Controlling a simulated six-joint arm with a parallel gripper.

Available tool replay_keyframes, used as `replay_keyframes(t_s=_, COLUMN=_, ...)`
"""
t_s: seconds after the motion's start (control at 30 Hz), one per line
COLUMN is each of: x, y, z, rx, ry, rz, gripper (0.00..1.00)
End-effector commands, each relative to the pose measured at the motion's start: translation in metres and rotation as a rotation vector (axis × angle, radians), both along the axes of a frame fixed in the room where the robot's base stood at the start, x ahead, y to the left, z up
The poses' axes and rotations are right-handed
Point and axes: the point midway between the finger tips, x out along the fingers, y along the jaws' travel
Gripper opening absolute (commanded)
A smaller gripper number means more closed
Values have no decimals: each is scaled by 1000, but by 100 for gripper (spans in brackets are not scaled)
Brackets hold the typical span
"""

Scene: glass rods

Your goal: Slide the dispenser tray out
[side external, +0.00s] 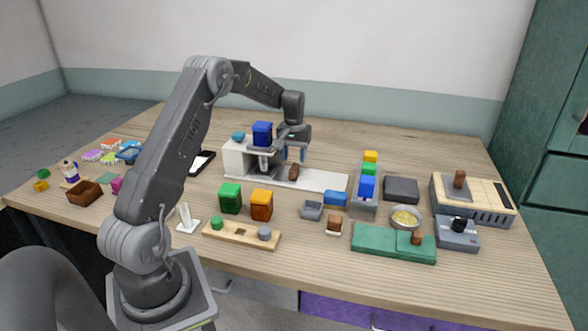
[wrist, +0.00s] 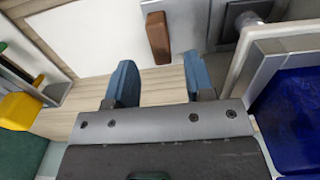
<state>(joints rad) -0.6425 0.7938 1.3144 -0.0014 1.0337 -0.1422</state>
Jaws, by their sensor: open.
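The white dispenser (side external: 238,158) stands near the middle of the table, with a dark blue cube (side external: 262,133) on top. A brown block like a handle (side external: 294,172) is at its right, by a long pale plate (side external: 325,181). The brown block (wrist: 158,37) also shows in the wrist view, between a white surface (wrist: 85,35) and a grey part (wrist: 190,22) that looks like the tray. My gripper (side external: 294,154) is open, with blue fingers above the brown block. In the wrist view my gripper (wrist: 160,82) has nothing between its fingers. How far the tray sits inside is unclear.
A blue block (side external: 335,198) and a grey rack with coloured cubes (side external: 366,187) stand to the right. Green (side external: 230,198) and orange (side external: 261,205) cubes are in front. The table behind the dispenser is mostly clear.

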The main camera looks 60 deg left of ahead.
Motion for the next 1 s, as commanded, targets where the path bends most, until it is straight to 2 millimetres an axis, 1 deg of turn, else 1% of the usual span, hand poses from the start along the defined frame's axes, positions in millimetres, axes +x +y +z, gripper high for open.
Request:
replay_keyframes(t_s=0.03, x=0, y=0, z=-11, rx=-2, ry=2, rz=0, gripper=49)
replay_keyframes(t_s=0.1, x=0, y=0, z=-23, rx=-1, ry=1, rz=-1, gripper=49)
replay_keyframes(t_s=0.2, x=0, y=0, z=-36, rx=-1, ry=0, rz=-1, gripper=49)
replay_keyframes(t_s=0.3, x=0, y=0, z=-45, rx=-1, ry=-1, rz=-1, gripper=49)
replay_keyframes(t_s=0.43, x=0, y=0, z=-51, rx=0, ry=-1, rz=-1, gripper=49)
replay_keyframes(t_s=0.7, x=0, y=0, z=-52, rx=0, ry=-1, rz=-1, gripper=49)
replay_keyframes(t_s=1.0, x=0, y=0, z=-51, rx=1, ry=-2, rz=-1, gripper=20)
